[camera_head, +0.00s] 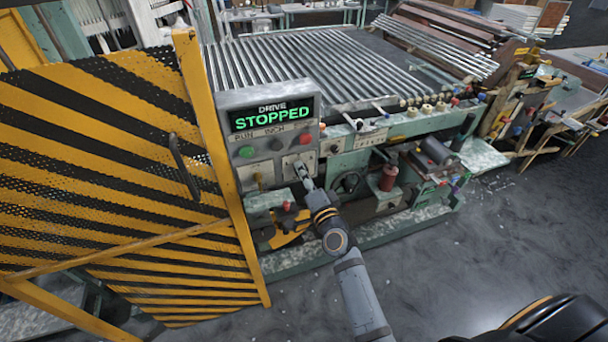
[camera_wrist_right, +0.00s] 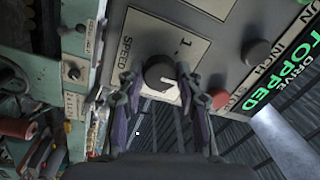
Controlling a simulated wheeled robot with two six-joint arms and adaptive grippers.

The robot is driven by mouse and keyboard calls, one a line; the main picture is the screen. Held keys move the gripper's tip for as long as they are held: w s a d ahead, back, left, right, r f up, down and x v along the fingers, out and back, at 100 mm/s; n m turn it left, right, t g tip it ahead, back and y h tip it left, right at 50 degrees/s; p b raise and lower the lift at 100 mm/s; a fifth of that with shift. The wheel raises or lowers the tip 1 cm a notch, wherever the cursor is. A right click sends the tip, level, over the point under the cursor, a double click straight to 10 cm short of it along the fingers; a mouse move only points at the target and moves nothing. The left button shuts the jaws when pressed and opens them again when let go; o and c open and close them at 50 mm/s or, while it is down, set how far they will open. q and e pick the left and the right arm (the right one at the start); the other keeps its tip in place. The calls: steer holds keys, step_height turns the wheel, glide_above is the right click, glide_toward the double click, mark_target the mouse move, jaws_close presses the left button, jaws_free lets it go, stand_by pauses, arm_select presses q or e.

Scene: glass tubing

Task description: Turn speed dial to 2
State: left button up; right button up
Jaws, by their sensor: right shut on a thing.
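The speed dial (camera_wrist_right: 161,73) is a round black knob with a white pointer mark on a pale plate (camera_wrist_right: 143,29). The plate carries the word SPEED and a "1"; no "2" is readable. The mark lies on the knob's lower right in the right wrist view, not towards the "1". My right gripper (camera_wrist_right: 160,84) has one finger on each side of the knob and is shut on it. In the head view the right gripper (camera_head: 304,171) is at the lower right of the control panel and covers the dial. My left gripper is not in view.
The panel display (camera_head: 271,114) reads DRIVE STOPPED. Green (camera_head: 246,152), dark (camera_head: 276,145) and red (camera_head: 305,138) buttons sit close above the dial. A yellow-black striped guard (camera_head: 110,165) stands left. A bed of glass tubes (camera_head: 315,65) lies behind.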

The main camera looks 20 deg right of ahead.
steer(key=o, duration=1.2)
steer(key=shift+c, duration=0.2)
steer(key=s, duration=1.2)
steer(key=shift+d+f, duration=0.4)
steer(key=shift+d, duration=0.05)
